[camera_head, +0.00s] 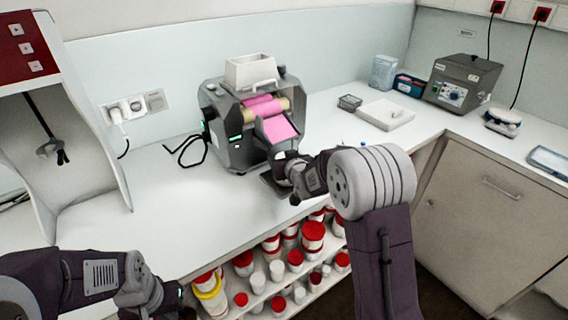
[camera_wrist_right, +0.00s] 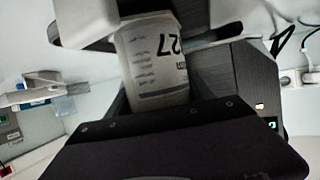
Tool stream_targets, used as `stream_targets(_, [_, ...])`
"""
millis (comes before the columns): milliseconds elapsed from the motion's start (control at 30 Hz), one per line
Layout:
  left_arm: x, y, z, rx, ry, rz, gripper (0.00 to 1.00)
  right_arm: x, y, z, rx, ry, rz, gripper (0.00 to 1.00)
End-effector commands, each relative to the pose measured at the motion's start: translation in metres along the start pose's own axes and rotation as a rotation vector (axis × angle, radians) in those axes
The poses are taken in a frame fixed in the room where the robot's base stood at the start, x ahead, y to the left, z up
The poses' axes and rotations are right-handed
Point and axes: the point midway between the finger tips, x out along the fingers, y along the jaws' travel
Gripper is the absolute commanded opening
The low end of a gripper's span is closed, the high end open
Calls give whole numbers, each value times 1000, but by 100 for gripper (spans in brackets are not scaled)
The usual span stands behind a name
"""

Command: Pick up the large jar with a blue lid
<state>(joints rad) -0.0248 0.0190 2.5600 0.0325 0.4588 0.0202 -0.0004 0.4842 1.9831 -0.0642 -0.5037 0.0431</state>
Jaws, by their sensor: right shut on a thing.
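My right gripper (camera_head: 279,170) is at the front of the grey mill, below its pink-covered outlet. It is shut on a white jar with a printed label, marked 27; the jar (camera_wrist_right: 155,65) shows in the right wrist view. The jar's lid is not visible there, so I cannot tell its colour. In the head view the arm and wrist hide most of the jar. My left gripper (camera_head: 172,298) is low at the left, near the shelf, partly cut off by the lower edge; its fingers are not clear. I see no blue-lidded large jar plainly.
The mill (camera_head: 225,125) stands on the white counter with pink rollers. Shelves below hold several white jars with red lids (camera_head: 313,232). A white tray (camera_head: 385,114), a grey device (camera_head: 463,82) and small boxes stand at the right.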

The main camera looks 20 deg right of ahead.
Motion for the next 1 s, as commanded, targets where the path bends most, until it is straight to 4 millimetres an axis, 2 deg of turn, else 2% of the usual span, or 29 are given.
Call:
stream_targets(200, [-5, 0, -1, 0, 0, 0, 0, -14, 0, -34, 0, 7, 0, 22])
stream_targets(300, [0, 0, 0, 0, 0, 0, 0, -32, 8, -18, 0, 1, 2, 22])
stream_targets(867, [1, 0, 0, 0, 0, 0, 0, -148, 48, 28, 2, 3, 3, 22])
stream_targets(900, [15, 0, 1, 0, 1, 0, 0, -150, 50, 35, 1, 8, 0, 22])
stream_targets(1000, [24, 0, 3, 0, 0, 0, 0, -159, 52, 37, 2, 7, -3, 22])
